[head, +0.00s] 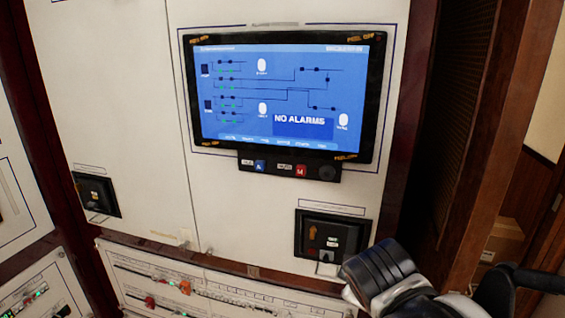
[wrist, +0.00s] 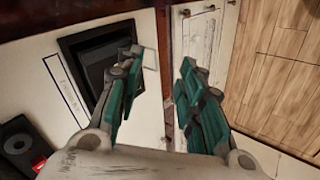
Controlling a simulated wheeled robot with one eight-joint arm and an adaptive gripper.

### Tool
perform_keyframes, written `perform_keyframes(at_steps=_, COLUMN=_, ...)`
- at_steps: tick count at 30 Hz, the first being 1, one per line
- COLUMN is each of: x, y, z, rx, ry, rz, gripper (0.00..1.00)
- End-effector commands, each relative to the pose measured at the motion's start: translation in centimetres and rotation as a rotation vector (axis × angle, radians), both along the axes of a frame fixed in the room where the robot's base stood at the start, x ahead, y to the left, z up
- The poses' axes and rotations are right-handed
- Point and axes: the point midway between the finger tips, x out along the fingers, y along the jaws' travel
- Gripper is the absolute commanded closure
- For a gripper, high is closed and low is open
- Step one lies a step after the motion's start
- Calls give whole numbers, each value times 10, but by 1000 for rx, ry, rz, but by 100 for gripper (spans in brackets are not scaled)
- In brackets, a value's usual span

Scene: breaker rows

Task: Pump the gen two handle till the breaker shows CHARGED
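Two black breaker units sit in the white panel in the head view: one at the left (head: 97,195) and one at the lower right (head: 331,238). The right one has an orange mark and small labels, too small to read. I cannot tell which is gen two or whether either shows CHARGED. In the wrist view a black recessed unit (wrist: 95,65) lies beside my gripper (wrist: 158,75), with a pale loop-like piece (wrist: 149,57) near the left finger. Contact is unclear. My gripper's teal-padded fingers are apart, with nothing seen between them. The head view shows my arm at the lower right.
A screen (head: 285,95) reads NO ALARMS, above a button strip with blue and red buttons (head: 290,169). A lower control panel (head: 185,285) has small lights and knobs. A dark wooden post borders the panel at right; a cardboard box (head: 503,240) stands beyond.

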Motion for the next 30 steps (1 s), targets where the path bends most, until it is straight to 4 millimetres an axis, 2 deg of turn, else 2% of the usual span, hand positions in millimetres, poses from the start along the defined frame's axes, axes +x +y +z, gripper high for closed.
perform_keyframes(at_steps=3, x=-30, y=-16, z=-12, rx=219, ry=-9, rz=-211, gripper=65)
perform_keyframes(at_steps=9, x=-69, y=-26, z=-22, rx=549, ry=-23, rz=-528, gripper=65)
perform_keyframes(at_steps=14, x=-85, y=-27, z=-25, rx=700, ry=-30, rz=-675, gripper=65)
perform_keyframes(at_steps=15, x=-87, y=-27, z=-25, rx=721, ry=-30, rz=-695, gripper=74)
perform_keyframes(at_steps=18, x=-89, y=-27, z=-24, rx=744, ry=-31, rz=-718, gripper=97)
perform_keyframes(at_steps=19, x=-89, y=-27, z=-24, rx=747, ry=-31, rz=-721, gripper=100)
perform_keyframes(at_steps=22, x=-85, y=-27, z=-17, rx=746, ry=-25, rz=-727, gripper=100)
perform_keyframes(at_steps=25, x=-74, y=-27, z=-1, rx=744, ry=-9, rz=-743, gripper=100)
perform_keyframes(at_steps=30, x=-41, y=-27, z=37, rx=738, ry=41, rz=-805, gripper=100)
